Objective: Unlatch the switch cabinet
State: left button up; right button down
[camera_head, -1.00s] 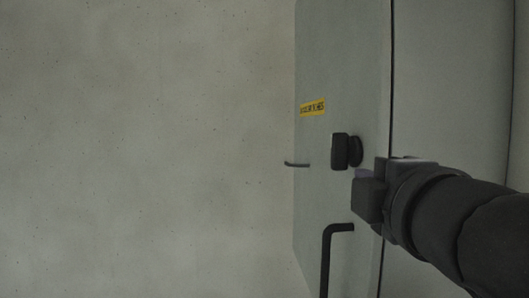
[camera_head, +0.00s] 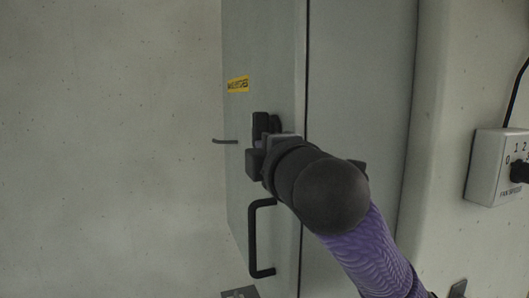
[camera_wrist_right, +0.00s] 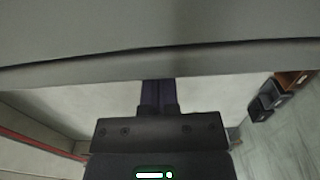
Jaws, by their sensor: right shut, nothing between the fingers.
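The grey-green switch cabinet (camera_head: 365,100) stands in the middle of the head view. Its front has a black latch knob (camera_head: 260,124) and a black bar handle (camera_head: 253,240) below it. My right gripper (camera_head: 254,163) is just below the knob and overlaps its lower part in the picture; I cannot tell whether they touch. In the right wrist view the two dark fingers (camera_wrist_right: 158,94) are together with nothing between them, in front of a grey panel edge (camera_wrist_right: 160,62). My left gripper is out of view.
A yellow label (camera_head: 238,84) is above the knob. A thin dark lever (camera_head: 224,141) sticks out left of the cabinet. A white numbered switch box (camera_head: 490,165) with a black cable is at the right. A bare concrete wall (camera_head: 105,150) fills the left.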

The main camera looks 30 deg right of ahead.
jog(key=shift+w+f+t+b, duration=0.1)
jog(key=shift+f+t+b, duration=0.1)
jog(key=shift+t+b, duration=0.15)
jog(key=shift+h, duration=0.3)
jog(key=t+b, duration=0.1)
jog(key=b, duration=0.1)
jog(key=w+f+t+b, duration=0.1)
jog(key=t+b, duration=0.1)
jog(key=b, duration=0.1)
jog(key=shift+w+d+t+h, duration=0.15)
jog(key=shift+d+t+h, duration=0.1)
jog(key=shift+h, duration=0.15)
jog(key=shift+w, duration=0.1)
dwell(0.4)
